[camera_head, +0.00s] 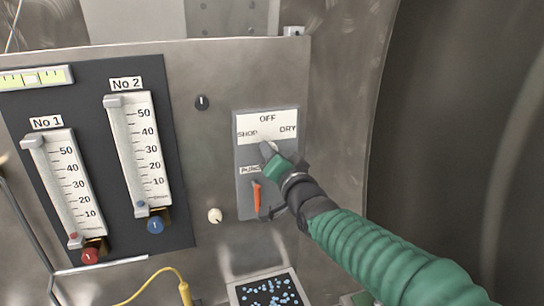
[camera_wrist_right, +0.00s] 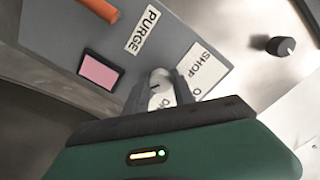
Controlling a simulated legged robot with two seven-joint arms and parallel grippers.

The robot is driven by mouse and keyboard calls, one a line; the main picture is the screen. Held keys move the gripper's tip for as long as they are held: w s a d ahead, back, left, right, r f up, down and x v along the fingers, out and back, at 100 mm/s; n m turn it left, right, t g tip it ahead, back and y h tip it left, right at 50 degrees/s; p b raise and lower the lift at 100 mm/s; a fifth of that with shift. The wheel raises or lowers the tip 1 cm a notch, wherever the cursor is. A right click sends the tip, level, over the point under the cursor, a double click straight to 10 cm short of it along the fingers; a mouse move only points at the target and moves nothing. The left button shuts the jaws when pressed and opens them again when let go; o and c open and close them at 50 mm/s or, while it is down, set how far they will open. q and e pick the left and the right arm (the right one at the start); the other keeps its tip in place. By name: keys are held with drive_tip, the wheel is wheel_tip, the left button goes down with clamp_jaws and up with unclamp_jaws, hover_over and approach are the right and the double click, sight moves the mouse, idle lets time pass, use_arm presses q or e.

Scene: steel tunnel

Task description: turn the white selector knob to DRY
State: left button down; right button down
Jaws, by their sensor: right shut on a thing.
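The white selector knob (camera_wrist_right: 161,82) sits on a grey plate (camera_head: 244,203), just below a white label (camera_head: 268,122) reading SHOP, OFF and DRY. My right gripper (camera_head: 270,151) reaches in from the lower right and is shut on the knob. In the wrist view its dark fingers stand on either side of the knob, and a small dark mark shows on it. In the head view the gripper hides most of the knob, so I cannot tell which word it points to. My left gripper is not in view.
Below the knob are a PURGE label (camera_wrist_right: 142,30) and an orange lever (camera_head: 256,197); a pink square (camera_wrist_right: 99,70) is beside them. A small black knob (camera_head: 202,103) and a cream knob (camera_head: 215,215) are to the left. Two gauges (camera_head: 139,150) stand further left.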

drive_tip(key=shift+d+r, duration=0.15)
drive_tip(key=shift+r, duration=0.15)
drive_tip(key=c, duration=1.4)
unclamp_jaws()
drive_tip(key=o, duration=0.3)
drive_tip(key=shift+f, duration=0.25)
drive_tip(key=shift+o, duration=0.2)
drive_tip(key=b+v, duration=0.2)
drive_tip(key=v, duration=1.4)
drive_tip(key=shift+s+d, duration=0.15)
drive_tip(key=shift+s, duration=0.2)
